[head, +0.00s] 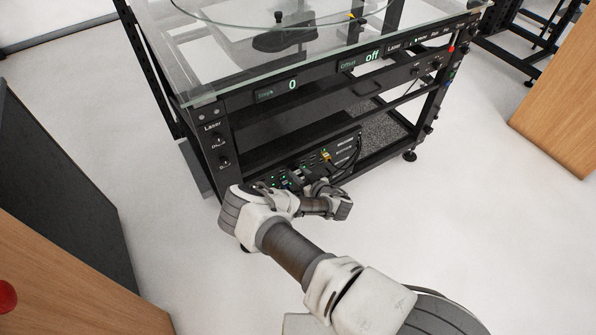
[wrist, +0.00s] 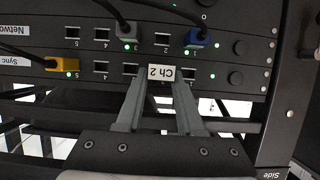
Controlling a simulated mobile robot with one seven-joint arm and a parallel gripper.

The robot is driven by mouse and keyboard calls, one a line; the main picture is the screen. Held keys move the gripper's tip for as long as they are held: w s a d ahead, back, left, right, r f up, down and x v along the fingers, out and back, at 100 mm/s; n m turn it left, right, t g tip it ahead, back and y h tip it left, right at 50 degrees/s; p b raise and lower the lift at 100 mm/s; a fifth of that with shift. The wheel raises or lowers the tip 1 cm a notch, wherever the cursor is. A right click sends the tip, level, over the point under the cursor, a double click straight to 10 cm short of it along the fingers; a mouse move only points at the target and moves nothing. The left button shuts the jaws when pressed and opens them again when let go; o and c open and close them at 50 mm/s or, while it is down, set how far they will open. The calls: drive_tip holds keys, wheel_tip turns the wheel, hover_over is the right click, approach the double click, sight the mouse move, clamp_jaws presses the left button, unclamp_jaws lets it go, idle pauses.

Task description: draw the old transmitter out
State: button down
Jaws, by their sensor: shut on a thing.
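The wrist view shows a small piece with a white tag reading "Ch 2" (wrist: 162,72), upside down, at the lower row of ports. I take it to be the transmitter; its body is mostly hidden by the tag and fingers. My gripper (wrist: 158,88) is shut on it, one finger on each side, close against the black panel (wrist: 236,55). I cannot tell how deep the piece sits in its port. In the head view my arm reaches to the low rack unit (head: 345,146), and the fingers are hard to make out there.
A grey plug (wrist: 125,27) and a blue plug (wrist: 198,37) sit in the Network row. A yellow plug (wrist: 61,65) sits in the Sync row, left of my fingers. Cables hang nearby. The glass-topped table (head: 215,70) stands above the rack. Open floor (head: 455,240) lies right.

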drive_tip(key=shift+s+d+p, duration=0.45)
drive_tip(key=shift+s+p, duration=0.05)
drive_tip(key=shift+s, duration=0.2)
drive_tip(key=shift+s+d+p, duration=0.45)
drive_tip(key=shift+s, duration=0.25)
